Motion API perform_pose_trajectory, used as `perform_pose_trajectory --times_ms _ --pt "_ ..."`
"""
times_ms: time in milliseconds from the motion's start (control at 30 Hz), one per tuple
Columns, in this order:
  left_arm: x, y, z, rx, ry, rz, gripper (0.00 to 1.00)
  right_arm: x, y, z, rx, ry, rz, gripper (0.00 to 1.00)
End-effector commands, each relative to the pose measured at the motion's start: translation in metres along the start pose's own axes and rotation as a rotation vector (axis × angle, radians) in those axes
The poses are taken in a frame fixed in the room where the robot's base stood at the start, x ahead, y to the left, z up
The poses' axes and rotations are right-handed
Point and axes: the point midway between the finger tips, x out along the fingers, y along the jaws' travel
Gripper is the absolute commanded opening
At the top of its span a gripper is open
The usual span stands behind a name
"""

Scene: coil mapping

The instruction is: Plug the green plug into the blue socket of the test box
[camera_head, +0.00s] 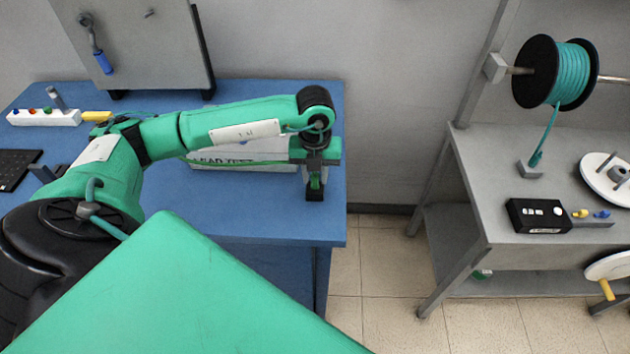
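A white box lettered "LEAD TEST" (225,162) stands on the blue table, largely hidden behind my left forearm. Its sockets do not show, so I cannot see a blue one. My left gripper (314,192) points down at the box's right end, near the table's right edge. Its dark fingers are seen from above and behind, and I cannot tell their opening. A bit of green shows between them, too small to identify. No green plug can be clearly made out. My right gripper is out of view.
The blue table (280,225) holds a white strip with small coloured pieces (45,117), a yellow piece (97,115) and a black keyboard (15,168). A grey panel (135,45) stands behind. At right, a grey bench (490,190) carries a black box (537,215) below a teal cable spool (568,75).

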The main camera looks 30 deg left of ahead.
Motion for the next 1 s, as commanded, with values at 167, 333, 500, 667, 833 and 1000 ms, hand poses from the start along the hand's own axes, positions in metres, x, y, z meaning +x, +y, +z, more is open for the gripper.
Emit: perform_pose_trajectory --times_ms 167,333,500,667,833,1000 --pt "0.000 0.000 0.000 0.000 0.000 0.000 0.00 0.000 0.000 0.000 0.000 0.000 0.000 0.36" --pt "0.000 0.000 0.000 0.000 0.000 0.000 0.02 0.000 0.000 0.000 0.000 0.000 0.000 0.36" --pt "-0.001 0.000 0.000 0.000 0.000 0.000 0.00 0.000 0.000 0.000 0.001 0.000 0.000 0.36" --pt "-0.004 0.000 0.000 0.000 0.000 0.000 0.00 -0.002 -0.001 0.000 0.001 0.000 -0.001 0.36" --pt "-0.008 0.000 0.000 0.000 0.000 0.000 0.00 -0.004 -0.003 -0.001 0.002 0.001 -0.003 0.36" --pt "-0.012 0.000 0.000 0.000 0.000 0.000 0.00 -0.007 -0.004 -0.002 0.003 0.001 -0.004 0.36"
